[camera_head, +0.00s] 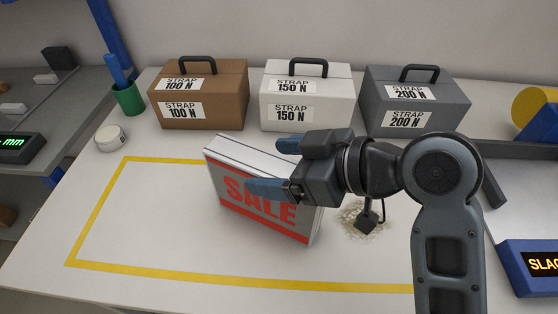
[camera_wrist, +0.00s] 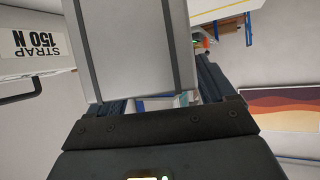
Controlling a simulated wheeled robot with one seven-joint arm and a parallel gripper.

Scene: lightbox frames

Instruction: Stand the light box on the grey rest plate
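The light box (camera_head: 230,190) is a pale box with a grey front and red "SALE" lettering. It appears to stand on edge on the white table, turned at an angle. My gripper (camera_head: 276,166) reaches it from the right, with one blue finger in front of the lettered face and the other behind the box. In the wrist view the box's grey side with dark bands (camera_wrist: 132,45) fills the space above my fingers and hides part of them. I cannot tell whether both fingers press on it. I cannot clearly identify the grey rest plate.
Brown (camera_head: 220,90), white (camera_head: 335,115) and grey (camera_head: 440,95) strap cases stand along the back. A dark block on a cord (camera_head: 369,218) is right of the box. A green cup (camera_head: 128,100) and round tin (camera_head: 110,138) are left.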

